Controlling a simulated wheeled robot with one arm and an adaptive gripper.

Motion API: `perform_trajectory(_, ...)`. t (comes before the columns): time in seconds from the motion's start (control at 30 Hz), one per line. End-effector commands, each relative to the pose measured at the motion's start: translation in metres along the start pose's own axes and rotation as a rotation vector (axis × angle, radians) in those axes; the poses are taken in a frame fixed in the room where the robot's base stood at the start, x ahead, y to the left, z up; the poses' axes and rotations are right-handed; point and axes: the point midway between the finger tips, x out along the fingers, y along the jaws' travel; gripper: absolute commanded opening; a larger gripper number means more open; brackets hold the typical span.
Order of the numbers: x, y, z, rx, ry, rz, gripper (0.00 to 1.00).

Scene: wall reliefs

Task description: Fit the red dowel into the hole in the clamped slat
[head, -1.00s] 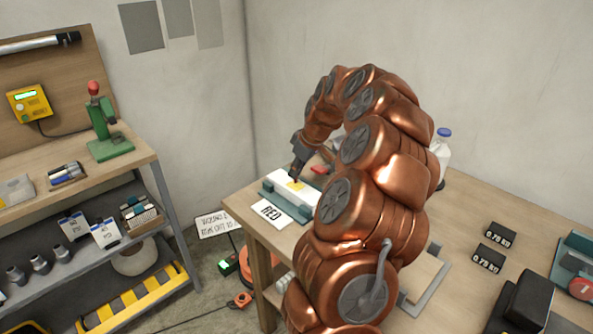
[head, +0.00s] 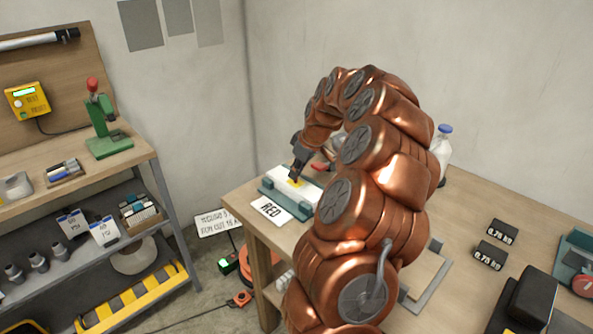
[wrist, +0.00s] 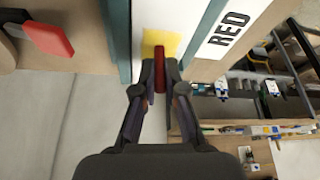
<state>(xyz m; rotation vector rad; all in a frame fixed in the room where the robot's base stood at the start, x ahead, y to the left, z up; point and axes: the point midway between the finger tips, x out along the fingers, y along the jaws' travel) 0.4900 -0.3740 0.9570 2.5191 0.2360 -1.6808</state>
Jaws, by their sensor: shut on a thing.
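My gripper (wrist: 160,68) is shut on the red dowel (wrist: 160,78), which shows between the fingertips in the wrist view. The white slat (wrist: 152,16) with a yellow patch (wrist: 176,44) is held between teal clamp jaws (wrist: 118,30). The dowel's far end overlaps the yellow patch in the wrist view. In the head view my gripper (head: 296,172) is low over the slat (head: 285,181), at the yellow patch. The hole is hidden, and I cannot tell whether the dowel touches the slat or is in it.
A white card marked RED (head: 268,208) lies beside the clamp. A red handle (wrist: 48,38) is near it. A bottle with a blue cap (head: 441,145) stands behind my arm. Black weights (head: 490,255) sit at right. A shelf unit (head: 90,215) stands left across a floor gap.

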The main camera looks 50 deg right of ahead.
Motion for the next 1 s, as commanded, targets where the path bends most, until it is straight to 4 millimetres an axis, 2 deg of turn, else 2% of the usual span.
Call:
perform_trajectory(0.77,0.016,-0.001,0.007,0.0,-0.002,-0.002,0.01)
perform_trajectory(0.8,0.016,0.0,0.007,0.0,-0.002,-0.002,0.12)
perform_trajectory(1.0,0.015,0.0,0.007,0.0,-0.002,-0.002,0.33)
